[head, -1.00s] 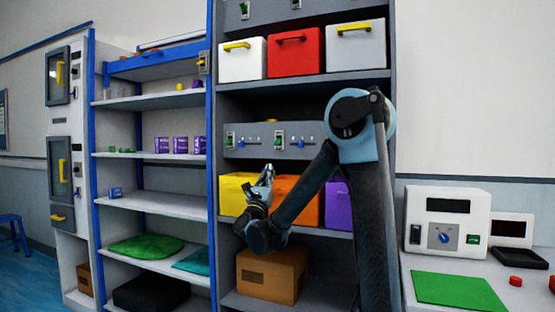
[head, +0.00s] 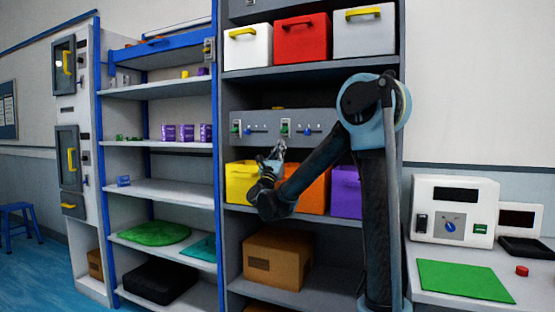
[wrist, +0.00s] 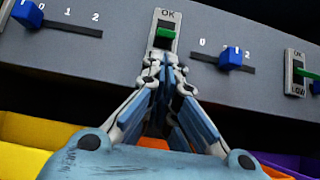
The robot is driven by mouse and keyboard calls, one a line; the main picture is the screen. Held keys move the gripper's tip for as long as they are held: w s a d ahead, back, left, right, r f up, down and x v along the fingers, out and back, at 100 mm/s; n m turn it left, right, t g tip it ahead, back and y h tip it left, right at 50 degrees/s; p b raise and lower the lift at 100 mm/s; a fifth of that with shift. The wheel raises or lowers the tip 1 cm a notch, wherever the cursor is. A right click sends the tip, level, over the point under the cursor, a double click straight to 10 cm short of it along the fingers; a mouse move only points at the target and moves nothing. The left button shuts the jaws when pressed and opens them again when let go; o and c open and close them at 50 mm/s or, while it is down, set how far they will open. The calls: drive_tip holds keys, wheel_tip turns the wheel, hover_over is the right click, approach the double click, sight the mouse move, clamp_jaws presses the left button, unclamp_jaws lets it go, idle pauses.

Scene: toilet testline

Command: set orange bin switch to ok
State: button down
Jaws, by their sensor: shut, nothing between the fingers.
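The orange bin (head: 318,189) stands between a yellow bin (head: 240,183) and a purple bin (head: 345,192) on a shelf. A grey panel (head: 262,118) runs above them. Its middle switch (head: 285,129) sits above the orange bin. In the wrist view this switch plate (wrist: 158,40) reads OK at its top. Its green lever (wrist: 172,31) sticks out a little under that word. My gripper (head: 279,148) is shut and empty at the panel's lower edge. In the wrist view its fingertips (wrist: 167,60) cover the plate's lower part, just below the lever. Contact cannot be told.
Blue sliders (wrist: 231,57) flank the switch, and another switch (wrist: 298,75) is at the right. A red bin (head: 302,40) and white bins stand on the shelf above. A cardboard box (head: 278,258) is below. A table with a device (head: 453,210) stands at the right.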

sight(284, 131)
drive_tip(key=shift+x, duration=1.45)
